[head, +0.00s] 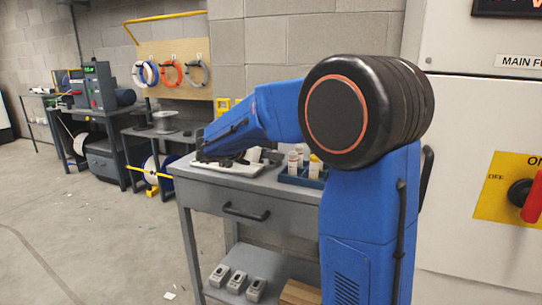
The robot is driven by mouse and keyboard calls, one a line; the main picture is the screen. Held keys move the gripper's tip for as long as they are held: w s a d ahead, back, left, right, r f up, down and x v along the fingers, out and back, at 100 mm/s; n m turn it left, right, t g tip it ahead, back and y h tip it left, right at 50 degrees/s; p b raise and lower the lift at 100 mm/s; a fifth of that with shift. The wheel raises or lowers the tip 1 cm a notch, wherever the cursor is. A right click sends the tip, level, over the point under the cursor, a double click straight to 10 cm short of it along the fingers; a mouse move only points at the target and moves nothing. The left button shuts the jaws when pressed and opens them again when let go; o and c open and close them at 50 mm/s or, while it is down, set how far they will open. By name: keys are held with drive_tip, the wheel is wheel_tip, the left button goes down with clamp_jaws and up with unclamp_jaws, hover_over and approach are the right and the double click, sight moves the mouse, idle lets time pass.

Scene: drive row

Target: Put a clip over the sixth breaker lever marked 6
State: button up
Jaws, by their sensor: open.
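My gripper (226,161) is small and dark at the end of my blue arm, low over a white tray (250,172) on a grey workbench. It is open; its fingertips are hard to make out. Dark shapes lie at the tray beside it, and I cannot tell whether any is a clip. A small pale block (254,155) stands there too. No row of numbered breaker levers shows in this view, and lever 6 is not seen. My arm hides part of the bench and cabinet.
A blue crate (290,179) with small bottles stands right of the tray. Three grey devices (237,281) sit on the lower shelf. A cabinet with a red rotary switch (533,198) is at the right. Benches with machines (95,87) stand at the back left. The left floor is mostly clear.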

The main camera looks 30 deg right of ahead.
drive_tip(key=v, duration=1.1)
drive_tip(key=shift+a+r, duration=0.1)
drive_tip(key=shift+o, duration=0.6)
drive_tip(key=shift+a+r, duration=0.1)
drive_tip(key=shift+r+y, duration=0.15)
drive_tip(key=shift+y, duration=0.15)
drive_tip(key=x, duration=1.2)
drive_tip(key=shift+r+x, duration=0.15)
drive_tip(key=shift+x, duration=1.25)
drive_tip(key=shift+r+x, duration=0.15)
drive_tip(key=shift+x, duration=1.3)
drive_tip(key=shift+c, duration=0.3)
clamp_jaws()
